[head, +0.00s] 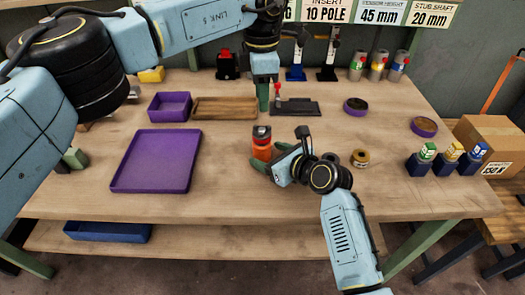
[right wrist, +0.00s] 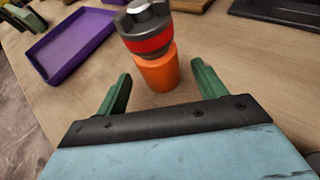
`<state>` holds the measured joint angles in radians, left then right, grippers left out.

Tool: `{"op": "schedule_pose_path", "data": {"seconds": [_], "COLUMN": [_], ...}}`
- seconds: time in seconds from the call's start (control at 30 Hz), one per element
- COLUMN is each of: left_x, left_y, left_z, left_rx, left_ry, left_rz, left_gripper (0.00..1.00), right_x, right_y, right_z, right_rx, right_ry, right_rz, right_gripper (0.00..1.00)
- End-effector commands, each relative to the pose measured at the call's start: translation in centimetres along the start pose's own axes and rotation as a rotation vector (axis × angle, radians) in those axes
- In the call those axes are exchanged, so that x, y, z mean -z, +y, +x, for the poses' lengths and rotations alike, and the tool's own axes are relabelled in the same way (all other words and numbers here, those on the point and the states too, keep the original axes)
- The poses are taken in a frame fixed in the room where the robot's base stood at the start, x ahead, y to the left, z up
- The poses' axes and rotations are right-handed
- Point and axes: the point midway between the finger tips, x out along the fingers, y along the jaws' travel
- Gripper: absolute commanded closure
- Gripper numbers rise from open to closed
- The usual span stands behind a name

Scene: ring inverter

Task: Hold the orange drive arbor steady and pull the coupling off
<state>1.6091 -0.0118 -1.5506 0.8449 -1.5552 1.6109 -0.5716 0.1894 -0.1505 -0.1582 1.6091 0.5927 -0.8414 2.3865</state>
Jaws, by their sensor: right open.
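The orange drive arbor (head: 262,153) stands upright on the table near the middle. In the right wrist view the orange arbor (right wrist: 157,72) stands between the green fingers of my right gripper (right wrist: 160,72). The grey coupling with a red band (right wrist: 148,30) sits on top of the arbor; it also shows in the head view (head: 261,134). My right gripper (head: 268,158) is low beside the arbor, open, with gaps visible between fingers and arbor. My left gripper (head: 263,98) hangs pointing down, above and behind the coupling. Its fingers overlap in the view, so their opening is hidden.
A purple tray (head: 155,187) lies left, with a smaller purple bin (head: 170,106) and a wooden tray (head: 238,115) behind. A dark tray (head: 305,107) lies at the back. A brass ring (head: 360,158) and several blue-based blocks stand right. The table's front is clear.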

Motion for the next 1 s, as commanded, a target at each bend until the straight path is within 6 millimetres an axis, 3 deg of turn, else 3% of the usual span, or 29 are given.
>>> {"op": "schedule_pose_path", "data": {"seconds": [0.3, 0.7, 1.0], "left_x": [0.0, 0.0, 0.0], "left_y": [0.0, 0.0, 0.0], "left_z": [0.0, 0.0, 0.0], "left_rx": [0.000, 0.000, 0.000], "left_ry": [0.000, 0.000, 0.000], "left_rz": [0.000, 0.000, 0.000], "left_gripper": [0.64, 0.64, 0.64], "right_x": [0.0, 0.0, 0.0], "right_y": [0.0, 0.0, 0.0], "right_z": [3.2, 3.7, 3.6], "right_rx": [0.000, 0.000, 0.000], "right_ry": [0.000, 0.000, 0.000], "right_rz": [-0.001, -0.001, -0.001], "right_gripper": [0.30, 0.30, 0.69]}}
